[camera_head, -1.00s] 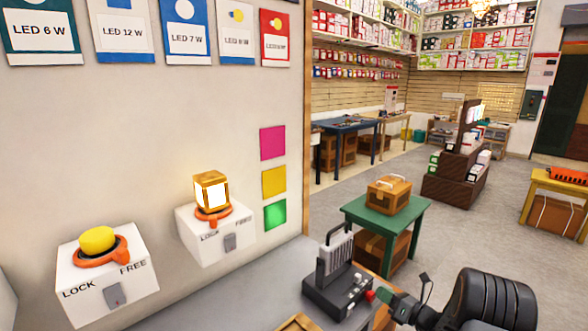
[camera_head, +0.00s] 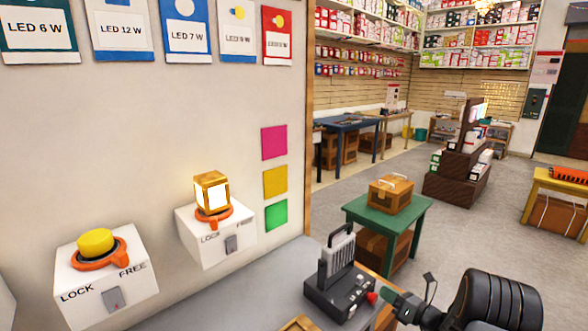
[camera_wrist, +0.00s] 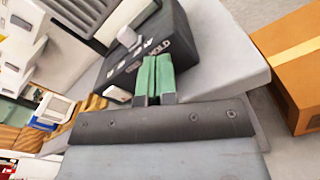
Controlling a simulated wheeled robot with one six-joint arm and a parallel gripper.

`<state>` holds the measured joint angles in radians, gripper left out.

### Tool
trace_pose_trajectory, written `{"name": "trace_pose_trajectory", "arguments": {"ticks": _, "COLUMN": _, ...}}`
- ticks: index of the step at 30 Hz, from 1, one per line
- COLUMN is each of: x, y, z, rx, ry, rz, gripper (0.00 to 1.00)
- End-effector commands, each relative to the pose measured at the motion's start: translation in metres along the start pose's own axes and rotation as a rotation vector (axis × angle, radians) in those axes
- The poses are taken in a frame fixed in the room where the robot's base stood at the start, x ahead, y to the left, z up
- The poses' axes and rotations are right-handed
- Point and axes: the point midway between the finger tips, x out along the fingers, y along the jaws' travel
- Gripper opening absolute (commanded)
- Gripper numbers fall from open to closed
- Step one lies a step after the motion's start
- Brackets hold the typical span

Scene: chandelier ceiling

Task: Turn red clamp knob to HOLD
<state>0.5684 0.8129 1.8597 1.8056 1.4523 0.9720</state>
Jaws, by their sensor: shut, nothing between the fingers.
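A dark clamp device (camera_head: 338,293) with a light grey upright handle-like part stands on the grey counter in the head view. The small red clamp knob (camera_head: 372,298) sticks out from its right side. My gripper (camera_head: 387,299) has green fingertips just right of the knob; whether they touch it is unclear. In the wrist view my gripper (camera_wrist: 155,77) is shut, its green fingers side by side against the lettered face of the dark device (camera_wrist: 140,50). The word HOLD shows just beyond the fingertips. The red knob is not visible there, and its setting cannot be read.
A green table (camera_head: 400,217) with a brown case stands behind the device. Open floor lies to the right.

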Motion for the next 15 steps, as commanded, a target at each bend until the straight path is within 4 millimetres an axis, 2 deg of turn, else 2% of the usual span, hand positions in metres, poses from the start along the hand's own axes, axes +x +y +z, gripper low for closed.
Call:
{"name": "trace_pose_trajectory", "arguments": {"ticks": 6, "x": -0.032, "y": -0.001, "z": 0.003, "rx": 0.001, "ry": -0.005, "rz": -0.005, "gripper": 0.00}}
{"name": "trace_pose_trajectory", "arguments": {"ticks": 15, "x": -0.049, "y": 0.001, "z": 0.000, "rx": 0.005, "ry": 0.000, "rz": 0.002, "gripper": 0.00}}
